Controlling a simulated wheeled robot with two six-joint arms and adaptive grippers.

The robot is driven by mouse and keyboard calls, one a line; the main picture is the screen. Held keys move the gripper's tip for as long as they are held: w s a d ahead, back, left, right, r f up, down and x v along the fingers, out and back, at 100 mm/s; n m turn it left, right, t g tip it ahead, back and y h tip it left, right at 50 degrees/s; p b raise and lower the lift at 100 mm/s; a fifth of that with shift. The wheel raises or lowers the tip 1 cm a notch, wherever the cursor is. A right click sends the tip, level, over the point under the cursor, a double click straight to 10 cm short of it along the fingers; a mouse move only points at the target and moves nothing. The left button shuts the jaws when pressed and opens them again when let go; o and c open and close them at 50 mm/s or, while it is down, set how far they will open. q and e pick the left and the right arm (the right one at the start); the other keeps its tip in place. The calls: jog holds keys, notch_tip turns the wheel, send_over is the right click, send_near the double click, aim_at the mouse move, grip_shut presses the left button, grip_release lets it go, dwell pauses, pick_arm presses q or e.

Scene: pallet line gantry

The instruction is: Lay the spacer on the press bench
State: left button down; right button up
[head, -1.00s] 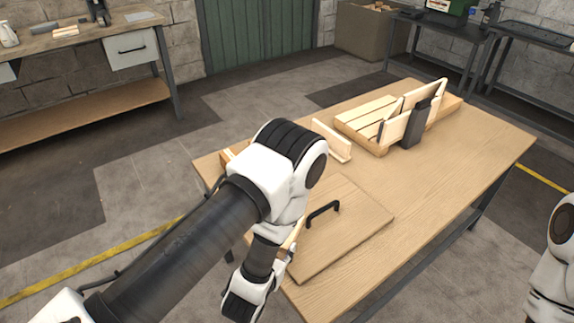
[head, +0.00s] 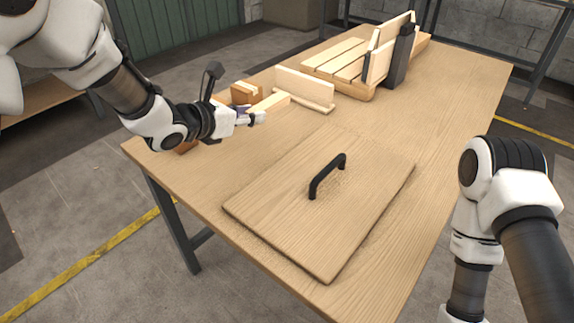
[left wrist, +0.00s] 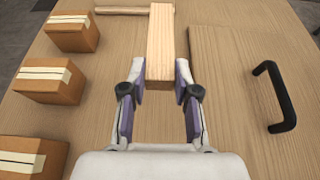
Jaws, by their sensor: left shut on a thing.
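The pale wooden spacer (head: 269,103) is a straight bar at the left side of the wooden bench (head: 400,130). My left gripper (head: 252,117) is shut on its near end. In the left wrist view the spacer (left wrist: 160,40) lies lengthwise between the two fingertips of the left gripper (left wrist: 158,82) and points away from me. It is low over the bench top; I cannot tell whether it touches. My right arm shows at the right, but its gripper is out of view.
A flat board (head: 300,215) with a black handle (head: 326,177) lies on the bench front. Brown blocks with pale strips (left wrist: 48,80) line the bench's left side. An L-shaped wooden piece (head: 305,88) and a slatted pallet (head: 340,65) are further back. The right bench side is clear.

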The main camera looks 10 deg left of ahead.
aim_at(254, 157)
pick_arm(q)
notch_tip(254, 157, down, 9)
jog(key=shift+s+d+f+b, duration=0.1)
jog(key=shift+f+b, duration=0.05)
jog(key=shift+b, duration=0.85)
jog(key=shift+f, duration=0.15)
jog(key=c, duration=0.9)
grip_release()
jog(key=shift+o, duration=0.2)
